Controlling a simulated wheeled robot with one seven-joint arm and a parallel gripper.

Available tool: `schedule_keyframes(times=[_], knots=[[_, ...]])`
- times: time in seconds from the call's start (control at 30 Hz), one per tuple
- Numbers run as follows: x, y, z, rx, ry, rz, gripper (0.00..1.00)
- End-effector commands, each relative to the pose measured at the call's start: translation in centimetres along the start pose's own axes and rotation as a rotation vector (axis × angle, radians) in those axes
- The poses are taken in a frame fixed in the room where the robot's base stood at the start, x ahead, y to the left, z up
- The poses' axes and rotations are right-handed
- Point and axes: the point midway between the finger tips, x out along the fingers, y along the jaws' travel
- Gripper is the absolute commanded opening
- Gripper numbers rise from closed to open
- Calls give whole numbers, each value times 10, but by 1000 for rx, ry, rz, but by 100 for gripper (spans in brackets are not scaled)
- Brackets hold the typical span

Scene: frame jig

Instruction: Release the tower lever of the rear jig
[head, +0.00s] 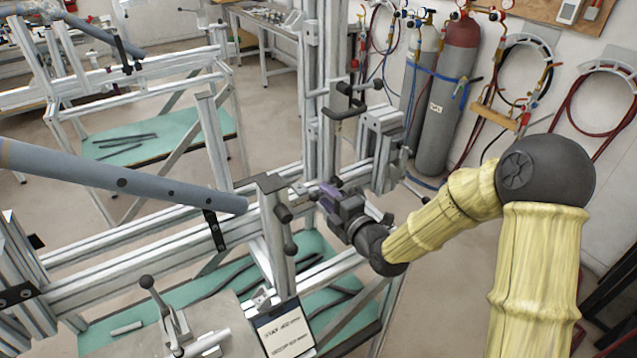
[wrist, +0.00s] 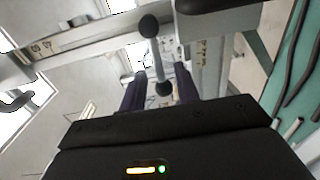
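A metal tower post (head: 272,235) with a dark top plate stands on the jig rail. Two black knobs (head: 284,213) show on its right side. My gripper (head: 316,193), with purple fingers, is just right of the tower top. In the wrist view, a lever (wrist: 157,57) has a black ball at each end. My gripper's fingers (wrist: 160,85) are apart, one on each side of the lower ball. A gap seems to show between ball and fingers; contact cannot be told. The lever's pivot is not clearly visible.
A toggle clamp (head: 168,315) and a sign (head: 285,330) are in front. A tall column (head: 325,90) with a black clamp handle (head: 345,105) stands behind my gripper. Gas cylinders (head: 450,95) stand behind.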

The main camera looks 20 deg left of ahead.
Motion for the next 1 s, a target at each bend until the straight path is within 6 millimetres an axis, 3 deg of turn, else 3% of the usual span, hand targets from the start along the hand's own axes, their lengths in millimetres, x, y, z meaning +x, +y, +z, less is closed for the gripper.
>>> schedule_keyframes(times=[0.23,0.6,0.63,0.8,1.0], knots=[[37,1,0,2,0,0,32],[45,0,0,0,0,-1,32],[45,0,0,0,0,-1,30],[45,0,0,0,0,-1,0],[45,0,0,1,0,-1,0]])
